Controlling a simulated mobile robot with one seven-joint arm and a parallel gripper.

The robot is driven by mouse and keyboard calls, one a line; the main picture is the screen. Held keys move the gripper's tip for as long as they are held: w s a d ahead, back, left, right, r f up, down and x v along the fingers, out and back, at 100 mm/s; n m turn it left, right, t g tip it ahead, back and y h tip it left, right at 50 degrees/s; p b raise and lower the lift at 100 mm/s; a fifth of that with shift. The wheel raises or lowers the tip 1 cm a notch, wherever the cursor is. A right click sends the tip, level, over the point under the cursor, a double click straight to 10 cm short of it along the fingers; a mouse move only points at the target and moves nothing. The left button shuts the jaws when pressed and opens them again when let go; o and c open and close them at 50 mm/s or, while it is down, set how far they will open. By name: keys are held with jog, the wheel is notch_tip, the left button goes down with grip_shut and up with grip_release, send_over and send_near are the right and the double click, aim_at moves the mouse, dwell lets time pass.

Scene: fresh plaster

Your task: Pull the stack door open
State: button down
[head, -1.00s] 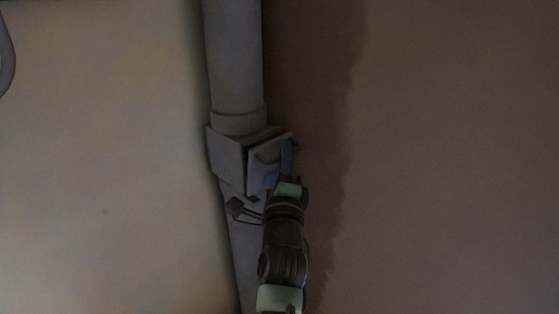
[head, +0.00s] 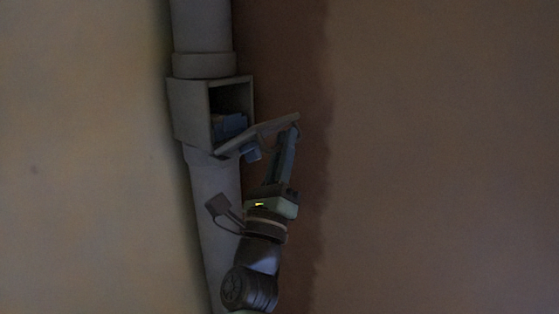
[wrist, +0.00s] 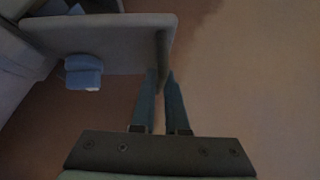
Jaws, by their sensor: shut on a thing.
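The stack door (head: 262,134) is a grey panel on the box (head: 190,113) fitted in a grey vertical pipe. It stands swung well out from the box, and the box's dark opening shows with something bluish inside. My gripper (head: 290,135) is at the door's outer right end. In the wrist view the door (wrist: 98,42) spans the upper left, and the fingers of my gripper (wrist: 162,75) are shut on its edge bar (wrist: 161,50). A blue block-like part (wrist: 84,72) is on the near side of the door. The exact contact is dim.
The grey pipe (head: 201,25) runs up and down along the wall. The pale wall (head: 80,150) lies left, and a brown wall (head: 430,150) lies right with a darker band beside the pipe. Space right of the door looks clear.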

jog(key=shift+f+b, duration=2.3)
jog(key=shift+f, duration=0.25)
jog(key=shift+a, duration=0.1)
jog(key=c, duration=1.2)
grip_release()
jog(key=shift+s+f, duration=0.1)
jog(key=p+v, duration=0.4)
jog(key=v, duration=0.8)
jog(key=shift+s+f, duration=0.25)
jog(key=shift+f, duration=0.05)
